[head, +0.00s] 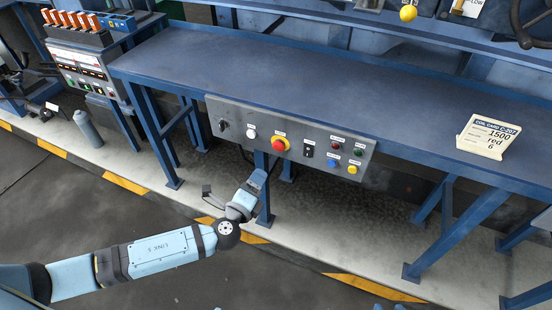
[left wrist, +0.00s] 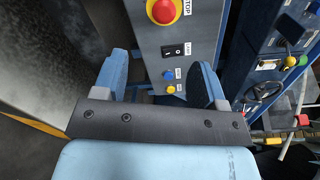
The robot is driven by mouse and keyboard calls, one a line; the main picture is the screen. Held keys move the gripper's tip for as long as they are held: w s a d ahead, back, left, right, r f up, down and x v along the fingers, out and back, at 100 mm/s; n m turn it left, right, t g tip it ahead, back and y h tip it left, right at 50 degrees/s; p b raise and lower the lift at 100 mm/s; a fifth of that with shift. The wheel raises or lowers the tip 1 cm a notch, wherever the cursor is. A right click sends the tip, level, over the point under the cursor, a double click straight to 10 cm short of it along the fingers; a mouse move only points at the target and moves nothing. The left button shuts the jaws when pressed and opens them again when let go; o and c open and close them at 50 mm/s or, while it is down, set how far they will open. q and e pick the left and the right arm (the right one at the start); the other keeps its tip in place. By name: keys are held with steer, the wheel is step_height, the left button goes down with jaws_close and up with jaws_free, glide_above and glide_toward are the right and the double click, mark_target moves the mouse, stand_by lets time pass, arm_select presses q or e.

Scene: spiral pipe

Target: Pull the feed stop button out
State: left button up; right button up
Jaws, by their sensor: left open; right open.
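The stop button is a red mushroom head on a yellow ring (head: 280,144), on the front of a grey control panel under the bench. It also shows at the top of the left wrist view (left wrist: 163,10), beside a label ending in "STOP". My left gripper (head: 259,175) is just below the panel in the head view, under and left of the button. In the left wrist view its fingers (left wrist: 163,78) are apart with nothing between them, and the button lies beyond them. Light blue tips at the bottom edge appear to be my right gripper (head: 389,307), apart and empty.
The panel (head: 233,113) also carries a black knob (head: 222,126), white button (head: 251,132), black rocker switch (head: 308,150), and blue (head: 333,164) and yellow (head: 352,169) buttons. Blue bench legs (head: 264,200) stand below. A card (head: 488,137) stands on the mostly clear bench.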

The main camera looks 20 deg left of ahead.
mark_target(277, 148)
arm_select(q)
steer(key=w, duration=0.4)
steer(key=w+d, duration=0.1)
steer(key=w, duration=0.8)
steer(key=shift+d+r+p, duration=0.1)
steer(key=shift+d+p, duration=0.2)
steer(key=shift+w, duration=0.5)
arm_select(e)
steer(key=shift+s+d, duration=0.2)
steer(key=shift+d, duration=0.2)
